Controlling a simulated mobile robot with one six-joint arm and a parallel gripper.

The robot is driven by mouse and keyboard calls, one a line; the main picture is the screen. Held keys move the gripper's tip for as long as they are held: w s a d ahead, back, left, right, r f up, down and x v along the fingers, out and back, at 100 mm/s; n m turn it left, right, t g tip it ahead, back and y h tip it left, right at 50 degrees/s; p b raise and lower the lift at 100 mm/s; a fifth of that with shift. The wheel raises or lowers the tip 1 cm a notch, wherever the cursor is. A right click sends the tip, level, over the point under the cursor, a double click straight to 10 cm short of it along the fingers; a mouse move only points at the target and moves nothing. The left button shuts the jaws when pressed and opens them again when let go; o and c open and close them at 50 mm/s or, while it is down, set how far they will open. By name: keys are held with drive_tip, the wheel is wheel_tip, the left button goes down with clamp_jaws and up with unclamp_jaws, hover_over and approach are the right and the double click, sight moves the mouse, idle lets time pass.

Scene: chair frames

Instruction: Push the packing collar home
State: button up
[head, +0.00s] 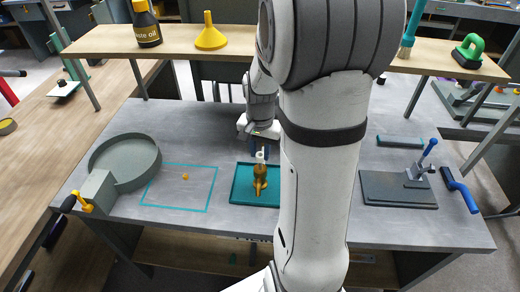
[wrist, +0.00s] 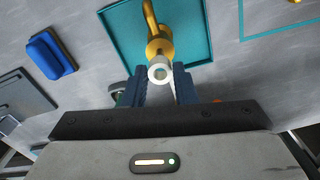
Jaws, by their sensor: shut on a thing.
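A brass-coloured valve-like fitting (head: 260,180) stands in a shallow teal tray (head: 238,196) on the grey bench. In the wrist view the fitting (wrist: 158,45) has a curved upper end and a round body. A short white ring with a dark centre, which looks like the packing collar (wrist: 160,73), sits at the near end of the fitting. My gripper (wrist: 160,78) has its two blue fingers on either side of the white collar, shut on it. In the head view my gripper (head: 260,149) is right above the fitting. Whether the collar is fully seated cannot be told.
A round grey bin (head: 124,161) stands at left. A small orange piece (head: 185,177) lies inside a teal outline. A dark board with a blue-handled clamp (head: 398,189) is at right. A shelf with a yellow funnel (head: 211,32) spans the back. My arm hides the centre.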

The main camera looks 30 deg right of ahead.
sight(260, 160)
drive_tip(key=shift+f+b, duration=1.55)
drive_tip(key=shift+f, duration=0.5)
drive_tip(key=o, duration=1.1)
drive_tip(key=shift+c, duration=0.2)
drive_tip(key=shift+r, duration=0.1)
wheel_tip(260, 160, up, 8)
drive_tip(key=shift+f, duration=0.2)
drive_tip(key=s+a+r+n+t, duration=0.3)
drive_tip(key=s+a+n, duration=0.6)
drive_tip(key=s+a, duration=0.2)
drive_tip(key=shift+s+a+r, duration=0.15)
drive_tip(key=shift+s+r, duration=0.25)
drive_tip(key=shift+s, duration=0.3)
